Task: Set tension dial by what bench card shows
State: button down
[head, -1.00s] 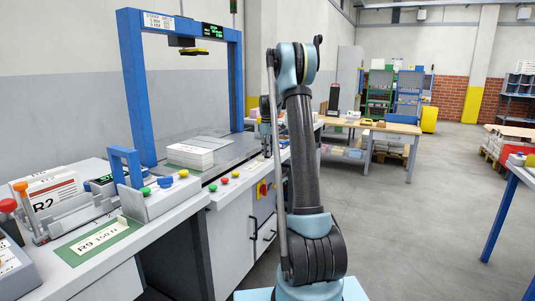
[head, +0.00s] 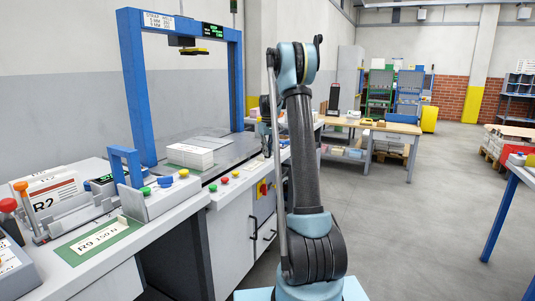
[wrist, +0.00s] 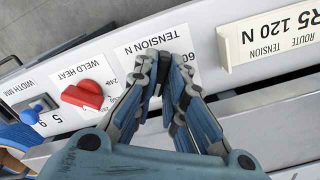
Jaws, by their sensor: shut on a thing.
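In the wrist view, the tension panel (wrist: 132,49) is a white label marked "TENSION N", with 60 at its right edge. My gripper (wrist: 164,82) is over this label, its fingers closed around the small dark dial, which they mostly hide. The dial's pointer and setting cannot be read. A cream card (wrist: 270,42) beside it reads "R5 120 N" with "Route Tension". My gripper is largely hidden behind my arm there.
A red weld heat knob (wrist: 83,95) and a blue-grey width knob (wrist: 36,109) sit left of the tension label. In the head view, a paper stack (head: 190,156) lies under the blue arch (head: 137,90). Open floor lies to the right.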

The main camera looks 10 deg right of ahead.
jog(key=shift+m, duration=1.2)
jog(key=shift+w, duration=0.1)
jog(key=c, duration=1.7)
grip_release()
jog(key=shift+o, duration=0.2)
jog(key=shift+r, duration=0.1)
notch_tip(320, 180, up, 12)
